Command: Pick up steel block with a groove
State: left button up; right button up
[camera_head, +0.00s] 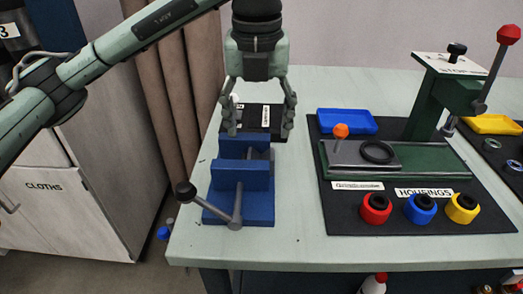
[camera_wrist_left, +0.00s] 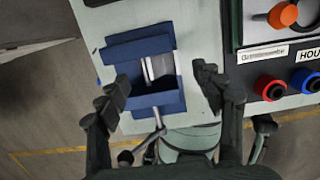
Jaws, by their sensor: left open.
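My left gripper (camera_head: 259,118) is open and points down, with its fingers apart above and behind the blue vise (camera_head: 240,190). In the left wrist view the open gripper (camera_wrist_left: 163,85) has one finger on each side of the vise (camera_wrist_left: 140,50). A light grey metal piece (camera_wrist_left: 158,68) shows between the vise jaws; I cannot tell whether it is the grooved steel block or part of the vise, and no groove is clear. Nothing is seen held between the fingers.
A black mat (camera_head: 420,222) on the right holds a green press (camera_head: 440,100), a blue tray (camera_head: 347,121) and red, blue and yellow housings (camera_head: 422,207). A black labelled mat (camera_head: 270,110) lies behind the vise. The vise handle (camera_head: 238,210) sticks out in front.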

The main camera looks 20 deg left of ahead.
aim_at(261, 155)
pick_arm(q)
notch_tip(261, 155, down, 4)
jog(key=shift+s+d+f, duration=0.1)
notch_tip(261, 155, down, 2)
jog(key=shift+f, duration=0.2)
jog(key=shift+w+f, duration=0.2)
jog(key=shift+f, duration=0.15)
jog(key=c, duration=0.5)
grip_shut()
pick_arm(e)
jog(key=shift+s+f, duration=0.15)
jog(key=shift+f, duration=0.15)
